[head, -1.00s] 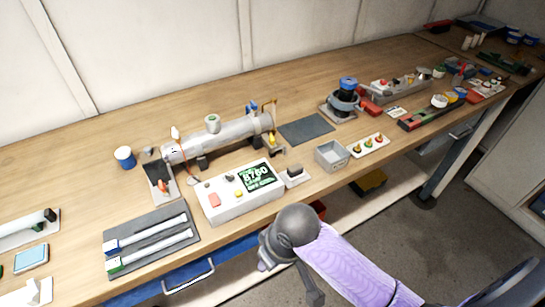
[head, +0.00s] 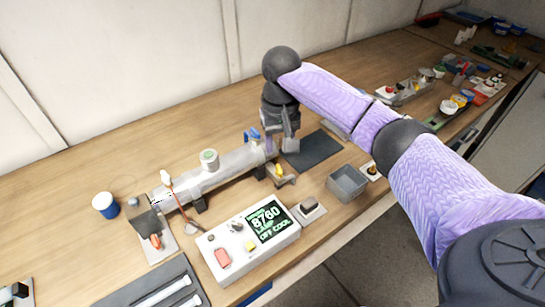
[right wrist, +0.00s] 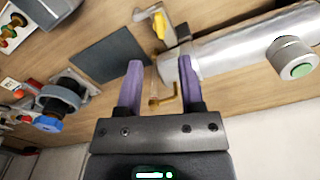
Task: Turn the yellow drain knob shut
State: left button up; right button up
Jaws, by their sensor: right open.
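The yellow drain knob (head: 279,170) sits low at the right end of the grey reactor tube (head: 228,170). It also shows near the top of the right wrist view (right wrist: 160,25), beyond my fingertips and untouched. My right gripper (head: 286,143) is over that tube end, pointing down, with its fingers partly hidden in the head view. In the right wrist view my right gripper (right wrist: 160,78) is open. A bent brass pipe (right wrist: 166,98) appears between its two purple fingers; I cannot tell whether they touch it. My left gripper is not in view.
A blue-handled valve (head: 252,136) stands just left of my right gripper. A white control box (head: 248,240) with a green display is in front of the tube. A dark mat (head: 318,150) and a grey bin (head: 346,183) lie to the right. Bare wood is behind the tube.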

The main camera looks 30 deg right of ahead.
aim_at(279, 168)
notch_tip(279, 168, down, 6)
jog(key=shift+f+b, duration=0.2)
jog(key=shift+b, duration=0.6)
jog(key=shift+s+f, duration=0.1)
jog(key=shift+f, duration=0.4)
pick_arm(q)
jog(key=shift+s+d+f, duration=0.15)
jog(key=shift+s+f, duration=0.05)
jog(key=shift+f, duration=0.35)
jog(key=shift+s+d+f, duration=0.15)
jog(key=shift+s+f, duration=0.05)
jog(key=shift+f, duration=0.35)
pick_arm(e)
jog(key=shift+c, duration=0.4)
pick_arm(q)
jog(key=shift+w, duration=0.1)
pick_arm(e)
grip_shut()
